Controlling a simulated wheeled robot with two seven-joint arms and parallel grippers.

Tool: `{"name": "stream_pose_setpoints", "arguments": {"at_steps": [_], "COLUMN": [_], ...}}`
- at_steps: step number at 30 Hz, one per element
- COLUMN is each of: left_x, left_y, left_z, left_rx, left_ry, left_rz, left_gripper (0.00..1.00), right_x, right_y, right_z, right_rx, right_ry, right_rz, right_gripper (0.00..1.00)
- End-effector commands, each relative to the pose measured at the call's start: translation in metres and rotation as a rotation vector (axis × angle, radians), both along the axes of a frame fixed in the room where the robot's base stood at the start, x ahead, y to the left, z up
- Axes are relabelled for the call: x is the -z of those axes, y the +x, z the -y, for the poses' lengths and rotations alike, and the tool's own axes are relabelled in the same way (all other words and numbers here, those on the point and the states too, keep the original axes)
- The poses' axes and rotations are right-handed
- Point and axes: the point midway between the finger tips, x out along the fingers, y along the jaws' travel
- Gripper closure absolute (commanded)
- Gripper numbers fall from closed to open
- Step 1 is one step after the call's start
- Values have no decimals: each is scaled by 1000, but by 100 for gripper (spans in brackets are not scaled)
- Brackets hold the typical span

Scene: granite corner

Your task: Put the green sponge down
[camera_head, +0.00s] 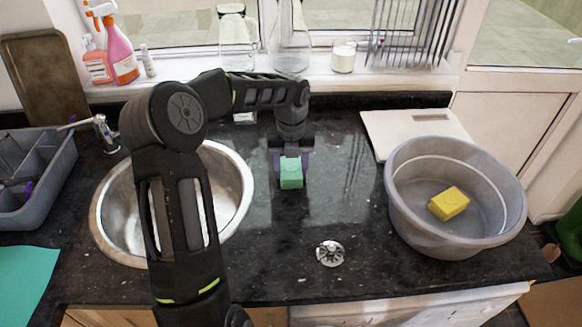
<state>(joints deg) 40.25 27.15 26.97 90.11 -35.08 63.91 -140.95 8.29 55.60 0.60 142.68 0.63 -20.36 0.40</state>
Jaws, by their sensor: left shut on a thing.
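The green sponge (291,174) is a small block over the dark granite counter, right of the round sink. My left gripper (291,157) is shut on it, reaching down from above with the fingers at its upper end. I cannot tell whether the sponge touches the counter or hangs just above it. My right gripper does not show.
A round metal sink (237,174) lies behind my arm. A grey tub (408,222) with a yellow sponge (448,203) stands at right. A metal drain strainer (330,253) lies on the front counter. Bare granite (340,190) surrounds the green sponge's right side.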

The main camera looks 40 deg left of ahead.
Motion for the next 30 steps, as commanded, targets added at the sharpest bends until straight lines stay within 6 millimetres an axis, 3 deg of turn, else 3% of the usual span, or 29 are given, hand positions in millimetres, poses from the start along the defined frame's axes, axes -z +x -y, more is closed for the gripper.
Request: {"name": "stream_pose_setpoints", "arguments": {"at_steps": [8,9,16,25,30], "left_x": [3,3,2,1,-10], "left_y": [0,0,0,0,1], "left_z": [0,0,0,0,-1], "left_rx": [0,0,0,0,-1], "left_ry": [0,1,0,1,3], "left_rz": [0,1,0,1,3], "left_gripper": [87,47,28,26,26], "right_x": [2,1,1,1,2], "right_y": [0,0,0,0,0], "right_z": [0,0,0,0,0], "right_rx": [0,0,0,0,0], "right_ry": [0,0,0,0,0], "right_rz": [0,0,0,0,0], "right_gripper": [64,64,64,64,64]}}
